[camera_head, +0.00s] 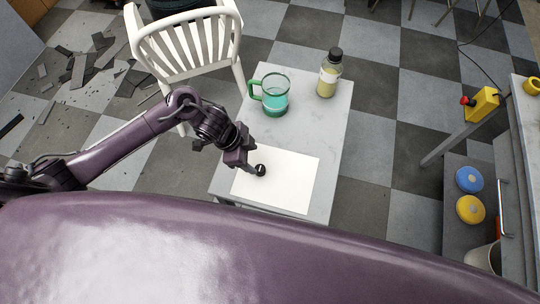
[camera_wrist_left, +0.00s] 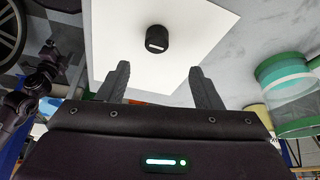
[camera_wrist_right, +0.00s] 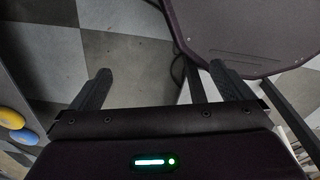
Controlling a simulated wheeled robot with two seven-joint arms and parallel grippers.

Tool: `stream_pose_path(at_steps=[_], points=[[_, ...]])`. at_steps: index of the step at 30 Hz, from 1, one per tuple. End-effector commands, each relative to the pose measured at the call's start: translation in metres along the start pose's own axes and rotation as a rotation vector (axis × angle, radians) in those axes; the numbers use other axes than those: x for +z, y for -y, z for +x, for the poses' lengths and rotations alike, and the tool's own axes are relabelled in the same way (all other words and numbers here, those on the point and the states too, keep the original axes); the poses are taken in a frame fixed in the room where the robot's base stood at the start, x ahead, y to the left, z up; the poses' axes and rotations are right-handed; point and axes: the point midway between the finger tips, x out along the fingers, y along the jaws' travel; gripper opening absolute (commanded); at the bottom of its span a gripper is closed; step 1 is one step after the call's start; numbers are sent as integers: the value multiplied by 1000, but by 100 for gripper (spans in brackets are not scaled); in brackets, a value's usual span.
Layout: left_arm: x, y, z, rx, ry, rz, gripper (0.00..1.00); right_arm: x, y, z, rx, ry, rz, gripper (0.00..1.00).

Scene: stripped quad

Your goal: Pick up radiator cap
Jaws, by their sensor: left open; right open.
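A small black round cap (camera_head: 260,170) lies on a white sheet (camera_head: 290,182) on the light table. It also shows in the left wrist view (camera_wrist_left: 157,39), beyond the fingertips and roughly midway between them. My left gripper (camera_head: 248,165) is open and empty, close beside the cap in the head view. In the left wrist view (camera_wrist_left: 160,75) its fingers are spread, with bare white sheet between them. My right gripper (camera_wrist_right: 158,78) is open and empty over the checkered floor, and it is out of the head view.
A green-handled glass mug (camera_head: 275,95) and a dark-capped bottle (camera_head: 329,75) stand farther back on the table (camera_head: 335,130). A white chair (camera_head: 185,45) stands behind left. Dark debris (camera_head: 80,68) litters the floor. Yellow and blue discs (camera_head: 470,209) lie at right.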

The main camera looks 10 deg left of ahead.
Motion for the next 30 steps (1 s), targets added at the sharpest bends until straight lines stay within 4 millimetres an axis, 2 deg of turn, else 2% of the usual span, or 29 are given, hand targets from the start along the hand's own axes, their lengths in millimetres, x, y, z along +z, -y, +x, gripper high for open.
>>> stream_pose_path(at_steps=[7, 13, 18, 26, 27, 30], points=[[6, -3, 23, 21, 11, 2, 59, 1, -6, -1, 7, 2, -2, 100], [6, -1, 50, 20, 9, 1, 59, 17, 7, -7, -9, 26, 0, 100], [7, -1, 71, 17, 10, 3, 59, 12, 15, -7, -18, 19, 0, 100], [8, -1, 76, 16, 11, 5, 59, -2, 10, -7, -13, -2, -1, 100], [8, -1, 76, 16, 11, 5, 58, -2, 9, -7, -12, -1, -1, 100], [8, -1, 76, 15, 11, 5, 45, -1, 7, -7, -9, 0, -1, 100]])
